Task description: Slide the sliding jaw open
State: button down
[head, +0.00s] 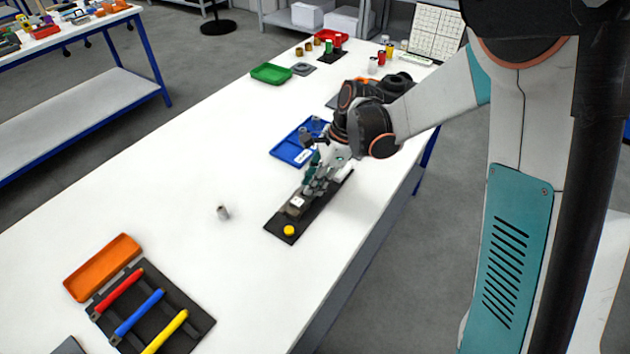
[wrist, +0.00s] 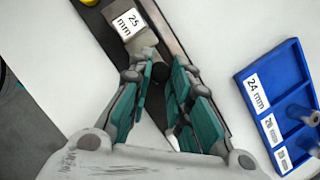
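A jaw fixture on a long dark base plate (head: 273,226) lies on the white table. Its grey metal block (head: 295,207) carries a white label, which reads "25 mm" in the wrist view (wrist: 127,22). A round black knob (wrist: 160,73) sits by the block's near end. I cannot tell whether the block is the sliding jaw, or how far the jaw stands open. My gripper (head: 313,186) is low over the fixture. In the wrist view its teal-padded fingers (wrist: 159,82) are apart, one on each side of the knob; contact is unclear. The fingers hide part of the plate.
A yellow button (head: 289,231) is at the plate's near end. A blue tray (head: 283,152) with size labels lies close behind the fixture. A small grey cylinder (head: 223,212) stands to the left. An orange tray (head: 103,268) and a dark tool holder (head: 195,325) are farther left.

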jog(key=shift+w+d, duration=0.95)
jog(key=shift+w, duration=0.25)
jog(key=c, duration=1.4)
grip_release()
jog(key=shift+c, duration=0.2)
jog(key=v, duration=1.2)
jog(key=shift+a, duration=0.1)
